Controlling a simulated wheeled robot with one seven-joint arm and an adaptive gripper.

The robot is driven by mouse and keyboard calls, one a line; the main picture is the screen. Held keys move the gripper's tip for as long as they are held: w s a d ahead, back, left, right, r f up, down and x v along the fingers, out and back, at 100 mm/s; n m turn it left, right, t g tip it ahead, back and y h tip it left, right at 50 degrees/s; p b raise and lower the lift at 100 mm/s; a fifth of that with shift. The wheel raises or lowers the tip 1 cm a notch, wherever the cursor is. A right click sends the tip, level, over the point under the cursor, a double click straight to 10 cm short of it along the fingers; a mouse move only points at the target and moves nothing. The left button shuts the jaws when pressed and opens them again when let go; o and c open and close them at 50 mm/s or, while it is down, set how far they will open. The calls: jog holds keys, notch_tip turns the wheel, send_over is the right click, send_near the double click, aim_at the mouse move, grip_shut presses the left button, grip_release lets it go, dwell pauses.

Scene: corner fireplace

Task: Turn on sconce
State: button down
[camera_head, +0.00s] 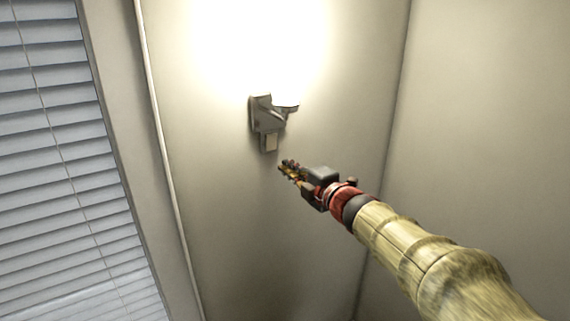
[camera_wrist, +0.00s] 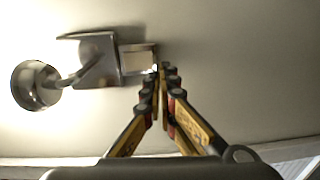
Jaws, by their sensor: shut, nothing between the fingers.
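The sconce (camera_head: 266,114) is a grey metal wall lamp with a cup-shaped shade and a small pale switch (camera_head: 270,142) at its lower end. Bright light spreads on the wall above it. In the wrist view the sconce (camera_wrist: 97,58) is at the upper left, with its pale switch (camera_wrist: 137,60) pointing toward my fingertips. My gripper (camera_head: 284,165) is shut and empty, just below and to the right of the switch in the head view. In the wrist view my gripper's fingertips (camera_wrist: 165,68) appear beside the switch's end; I cannot tell whether they touch it.
A window with blinds (camera_head: 65,170) is on the left, beside a white vertical trim (camera_head: 165,150). The wall corner (camera_head: 390,130) is to the right. The wall (camera_head: 220,220) around and below the sconce is bare.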

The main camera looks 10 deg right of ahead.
jog(key=v, duration=0.6)
jog(key=shift+s+d+f, duration=0.15)
jog(key=shift+s+f, duration=0.1)
jog(key=shift+f, duration=0.1)
